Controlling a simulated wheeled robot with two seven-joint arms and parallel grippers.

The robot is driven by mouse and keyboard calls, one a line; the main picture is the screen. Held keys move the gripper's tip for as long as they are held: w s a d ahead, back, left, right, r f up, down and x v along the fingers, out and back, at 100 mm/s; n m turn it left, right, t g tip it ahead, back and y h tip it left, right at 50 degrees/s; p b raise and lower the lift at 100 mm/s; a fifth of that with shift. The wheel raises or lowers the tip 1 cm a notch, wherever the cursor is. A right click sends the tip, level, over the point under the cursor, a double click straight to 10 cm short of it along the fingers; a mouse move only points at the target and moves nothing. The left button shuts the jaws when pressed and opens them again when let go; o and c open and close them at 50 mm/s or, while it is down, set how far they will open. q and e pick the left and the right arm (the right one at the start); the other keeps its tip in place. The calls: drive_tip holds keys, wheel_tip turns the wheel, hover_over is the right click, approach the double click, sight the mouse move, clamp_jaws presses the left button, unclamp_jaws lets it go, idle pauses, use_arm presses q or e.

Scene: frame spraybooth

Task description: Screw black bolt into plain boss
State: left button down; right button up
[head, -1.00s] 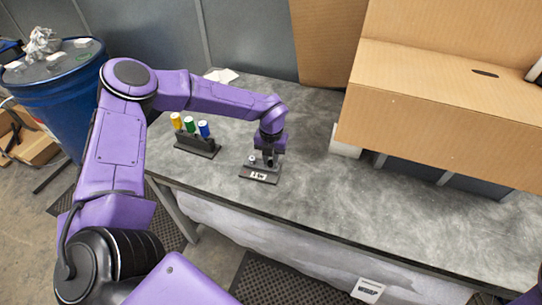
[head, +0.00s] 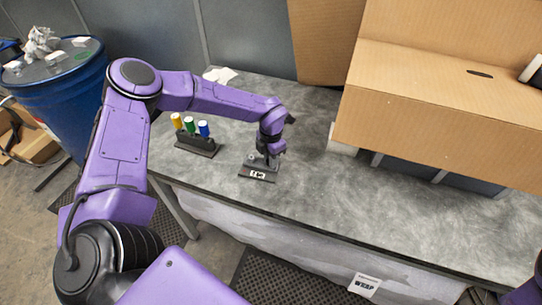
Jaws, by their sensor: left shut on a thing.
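A small dark base plate (head: 257,174) with a white label on its front lies on the grey table. A small light-topped boss (head: 251,157) stands on its left part. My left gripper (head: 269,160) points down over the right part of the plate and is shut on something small. The black bolt cannot be made out; it is hidden at the fingertips. The boss under the gripper is hidden too. My right gripper is out of view; only part of my right arm shows at the lower right edge.
A dark rack (head: 197,145) with yellow, green and blue capped pieces stands left of the plate. A large cardboard box (head: 430,110) stands at the right on the table. The table (head: 330,205) between is clear. A blue drum (head: 62,100) stands at the far left.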

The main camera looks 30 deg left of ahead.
use_arm(q)
drive_tip(key=shift+m, duration=0.7)
drive_tip(key=m, duration=0.1)
drive_tip(key=m+p, duration=0.1)
drive_tip(key=shift+s+d+r+m, duration=0.1)
drive_tip(key=shift+r+m, duration=0.05)
drive_tip(key=shift+m, duration=0.15)
drive_tip(key=shift+f+m, duration=0.2)
drive_tip(key=shift+m, duration=0.8)
drive_tip(key=c, duration=1.2)
unclamp_jaws()
drive_tip(key=shift+c, duration=0.2)
